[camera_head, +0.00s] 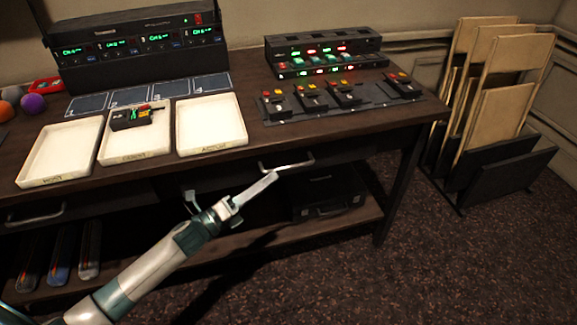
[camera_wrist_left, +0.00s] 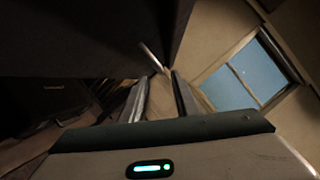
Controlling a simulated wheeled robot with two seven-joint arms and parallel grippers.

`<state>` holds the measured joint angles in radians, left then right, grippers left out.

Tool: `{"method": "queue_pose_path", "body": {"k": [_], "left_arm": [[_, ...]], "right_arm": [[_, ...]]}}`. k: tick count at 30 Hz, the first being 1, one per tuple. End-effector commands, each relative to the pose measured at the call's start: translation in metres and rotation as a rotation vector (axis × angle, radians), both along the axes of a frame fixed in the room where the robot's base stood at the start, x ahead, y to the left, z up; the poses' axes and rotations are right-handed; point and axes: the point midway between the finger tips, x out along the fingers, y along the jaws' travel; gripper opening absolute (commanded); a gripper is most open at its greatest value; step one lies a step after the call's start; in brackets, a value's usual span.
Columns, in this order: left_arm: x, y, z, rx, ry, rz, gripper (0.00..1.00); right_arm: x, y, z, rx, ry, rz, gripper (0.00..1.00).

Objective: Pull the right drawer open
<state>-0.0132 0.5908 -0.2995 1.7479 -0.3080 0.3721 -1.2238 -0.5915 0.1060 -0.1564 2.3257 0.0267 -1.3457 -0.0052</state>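The right drawer (camera_head: 235,172) sits under the desk top and looks closed, its dark front level with the desk's front. Its pale bar handle (camera_head: 289,166) shows just beyond my left gripper (camera_head: 270,180), which comes in from the lower left. In the left wrist view, my left gripper (camera_wrist_left: 160,92) has its two fingers apart with nothing between them. The handle (camera_wrist_left: 151,57) shows there just ahead of the fingertips, slightly left of the gap's middle. I cannot tell from these views whether a finger touches it. My right gripper is not in view.
The left drawer's handle (camera_head: 35,216) is at the left. Trays and two consoles stand on the desk top (camera_head: 210,165). A black case (camera_head: 325,192) lies on the lower shelf beneath the drawer. A panel rack (camera_head: 490,165) stands at right. The floor in front is clear.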

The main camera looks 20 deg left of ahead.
Motion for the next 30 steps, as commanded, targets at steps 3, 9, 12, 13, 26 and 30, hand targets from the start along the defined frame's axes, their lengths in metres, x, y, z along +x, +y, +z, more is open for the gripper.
{"method": "queue_pose_path", "body": {"k": [3, 9, 12, 13, 26, 30], "left_arm": [[0.017, -0.013, 0.006, -0.001, -0.002, -0.002, 0.28], [0.041, -0.030, 0.013, -0.002, -0.003, -0.001, 0.28], [0.050, -0.036, 0.014, -0.002, 0.000, 0.000, 0.28], [0.052, -0.038, 0.014, -0.002, 0.000, 0.000, 0.28], [0.059, -0.044, 0.016, 0.000, 0.001, -0.001, 0.28], [0.059, -0.044, 0.016, 0.000, 0.001, -0.001, 0.06]], "right_arm": [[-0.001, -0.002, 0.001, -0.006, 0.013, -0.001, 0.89], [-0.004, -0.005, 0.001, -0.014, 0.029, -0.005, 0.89], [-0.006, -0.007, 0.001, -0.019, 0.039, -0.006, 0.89], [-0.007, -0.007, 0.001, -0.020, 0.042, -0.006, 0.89], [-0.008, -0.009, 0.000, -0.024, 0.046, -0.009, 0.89], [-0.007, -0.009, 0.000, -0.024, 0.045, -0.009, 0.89]]}}
